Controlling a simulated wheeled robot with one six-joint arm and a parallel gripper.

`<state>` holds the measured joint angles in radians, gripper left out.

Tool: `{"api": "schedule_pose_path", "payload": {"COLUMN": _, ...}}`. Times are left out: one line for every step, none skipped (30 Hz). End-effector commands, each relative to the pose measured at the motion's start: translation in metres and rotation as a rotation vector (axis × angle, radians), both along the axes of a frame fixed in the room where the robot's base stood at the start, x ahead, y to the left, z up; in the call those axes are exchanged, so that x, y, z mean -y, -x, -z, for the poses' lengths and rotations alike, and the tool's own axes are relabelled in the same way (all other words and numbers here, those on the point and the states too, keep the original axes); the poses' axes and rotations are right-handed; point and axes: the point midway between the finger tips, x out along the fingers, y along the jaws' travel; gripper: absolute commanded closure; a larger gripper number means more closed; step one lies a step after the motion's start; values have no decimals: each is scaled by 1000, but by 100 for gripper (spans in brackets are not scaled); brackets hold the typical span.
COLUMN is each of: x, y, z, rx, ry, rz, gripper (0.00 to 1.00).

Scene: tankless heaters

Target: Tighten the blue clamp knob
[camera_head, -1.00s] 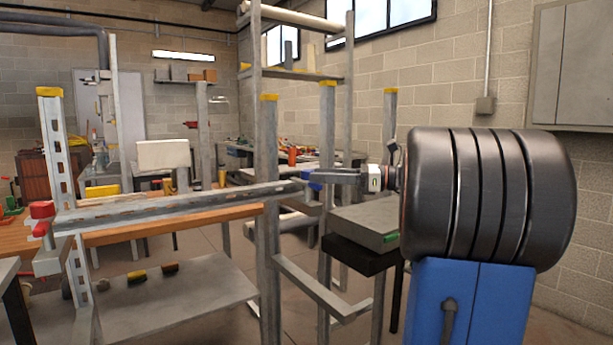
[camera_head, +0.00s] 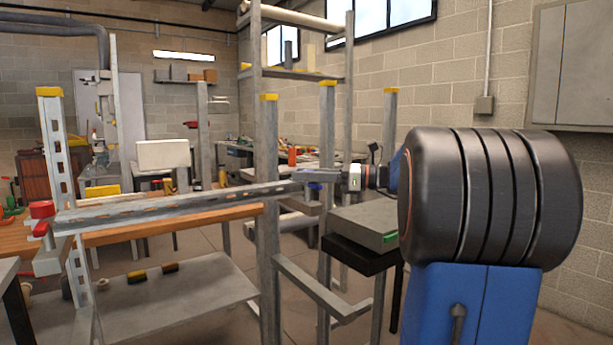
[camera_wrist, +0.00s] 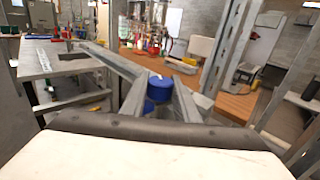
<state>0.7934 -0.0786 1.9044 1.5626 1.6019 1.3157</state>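The blue clamp knob (camera_wrist: 160,87) shows near the middle of the wrist view, upright at the near end of a long slotted steel strut (camera_head: 175,206). In the head view the knob (camera_head: 315,185) is small and partly hidden under the fingers. My gripper (camera_wrist: 161,80) is open, with its grey fingers on either side of the knob; I cannot tell whether they touch it. In the head view my gripper (camera_head: 308,175) reaches in from the right at the strut's right end. More blue shows below the knob, between the fingers.
A red knob (camera_head: 41,209) sits at the strut's far left end. Steel posts (camera_head: 268,200) stand close by the strut. A wooden bench top (camera_head: 165,226) lies behind it, and a grey box (camera_head: 365,225) stands below my arm.

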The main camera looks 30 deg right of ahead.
Motion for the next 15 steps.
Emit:
{"api": "schedule_pose_path", "payload": {"x": 0, "y": 0, "z": 0, "rx": 0, "ry": 0, "rz": 0, "gripper": 95}}
{"api": "schedule_pose_path", "payload": {"x": 0, "y": 0, "z": 0, "rx": 0, "ry": 0, "rz": 1, "gripper": 95}}
{"api": "schedule_pose_path", "payload": {"x": 0, "y": 0, "z": 0, "rx": 0, "ry": 0, "rz": 2, "gripper": 95}}
{"api": "schedule_pose_path", "payload": {"x": 0, "y": 0, "z": 0, "rx": 0, "ry": 0, "rz": 5, "gripper": 95}}
{"api": "schedule_pose_path", "payload": {"x": 0, "y": 0, "z": 0, "rx": 0, "ry": 0, "rz": 8, "gripper": 95}}
{"api": "schedule_pose_path", "payload": {"x": 0, "y": 0, "z": 0, "rx": 0, "ry": 0, "rz": 13, "gripper": 95}}
{"api": "schedule_pose_path", "payload": {"x": 0, "y": 0, "z": 0, "rx": 0, "ry": 0, "rz": 19, "gripper": 95}}
{"api": "schedule_pose_path", "payload": {"x": 0, "y": 0, "z": 0, "rx": 1, "ry": 1, "rz": 26, "gripper": 95}}
{"api": "schedule_pose_path", "payload": {"x": 0, "y": 0, "z": 0, "rx": 1, "ry": 1, "rz": 40, "gripper": 95}}
{"api": "schedule_pose_path", "payload": {"x": 0, "y": 0, "z": 0, "rx": 1, "ry": 1, "rz": 51, "gripper": 95}}
{"api": "schedule_pose_path", "payload": {"x": -1, "y": 1, "z": -1, "rx": 1, "ry": 1, "rz": 63, "gripper": 95}}
{"api": "schedule_pose_path", "payload": {"x": -1, "y": 1, "z": -1, "rx": 1, "ry": 1, "rz": 84, "gripper": 95}}
{"api": "schedule_pose_path", "payload": {"x": -1, "y": 1, "z": -1, "rx": 1, "ry": 0, "rz": 101, "gripper": 95}}
{"api": "schedule_pose_path", "payload": {"x": -1, "y": 1, "z": -1, "rx": 1, "ry": 0, "rz": 120, "gripper": 95}}
{"api": "schedule_pose_path", "payload": {"x": -1, "y": 1, "z": -1, "rx": 1, "ry": 1, "rz": 148, "gripper": 95}}
